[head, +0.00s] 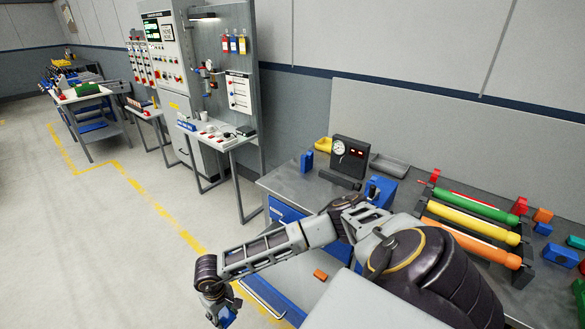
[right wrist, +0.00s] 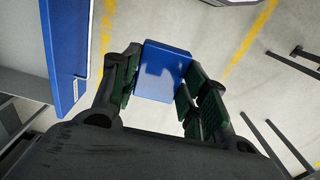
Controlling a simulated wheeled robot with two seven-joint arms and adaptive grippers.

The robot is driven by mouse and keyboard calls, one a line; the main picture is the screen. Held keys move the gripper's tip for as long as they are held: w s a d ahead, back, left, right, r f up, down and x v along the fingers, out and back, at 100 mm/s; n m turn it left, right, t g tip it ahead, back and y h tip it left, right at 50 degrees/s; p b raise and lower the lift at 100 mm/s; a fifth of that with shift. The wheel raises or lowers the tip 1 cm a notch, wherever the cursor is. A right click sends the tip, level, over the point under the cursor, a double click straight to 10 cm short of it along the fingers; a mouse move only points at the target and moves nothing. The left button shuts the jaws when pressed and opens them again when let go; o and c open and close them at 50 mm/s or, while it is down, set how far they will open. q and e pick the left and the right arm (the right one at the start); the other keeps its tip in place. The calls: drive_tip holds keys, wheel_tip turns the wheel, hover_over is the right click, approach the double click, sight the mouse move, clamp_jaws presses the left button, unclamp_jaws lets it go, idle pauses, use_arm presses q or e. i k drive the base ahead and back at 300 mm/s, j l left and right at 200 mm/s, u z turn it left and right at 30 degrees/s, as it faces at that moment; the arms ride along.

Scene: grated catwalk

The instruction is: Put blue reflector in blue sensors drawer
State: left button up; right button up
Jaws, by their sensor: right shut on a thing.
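My right gripper (head: 218,308) is low at the bottom left of the head view, out over the floor beside the workbench. In the right wrist view its two dark fingers (right wrist: 160,95) are shut on the blue reflector (right wrist: 165,70), a flat-faced blue block. A bit of the reflector (head: 228,318) also shows in the head view. A blue drawer front (head: 284,210) is on the bench below its top. A lower blue front with a handle (head: 262,298) stands pulled out, partly behind my arm. A blue panel with a small label (right wrist: 66,50) is left of the gripper in the right wrist view.
The workbench top (head: 285,182) holds a gauge box (head: 349,157), a grey tray (head: 390,165), a yellow bin (head: 323,144) and coloured rollers (head: 480,205). An orange block (head: 320,274) lies beside my arm.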

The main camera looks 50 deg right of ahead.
sight(292, 269)
drive_tip(key=i+z, duration=0.25)
drive_tip(key=i+j+z, duration=0.2)
drive_tip(key=i, duration=0.2)
drive_tip(key=i+j+z, duration=0.25)
drive_tip(key=i+z, duration=0.25)
drive_tip(key=i+j+z, duration=0.3)
drive_tip(key=z, duration=0.15)
drive_tip(key=i+j+z, duration=0.25)
drive_tip(key=j+z, duration=0.25)
drive_tip(key=j, duration=0.15)
drive_tip(key=i+j+z, duration=0.2)
drive_tip(key=j, duration=0.2)
drive_tip(key=j+z, duration=0.15)
drive_tip(key=j, duration=0.25)
drive_tip(key=i, duration=0.05)
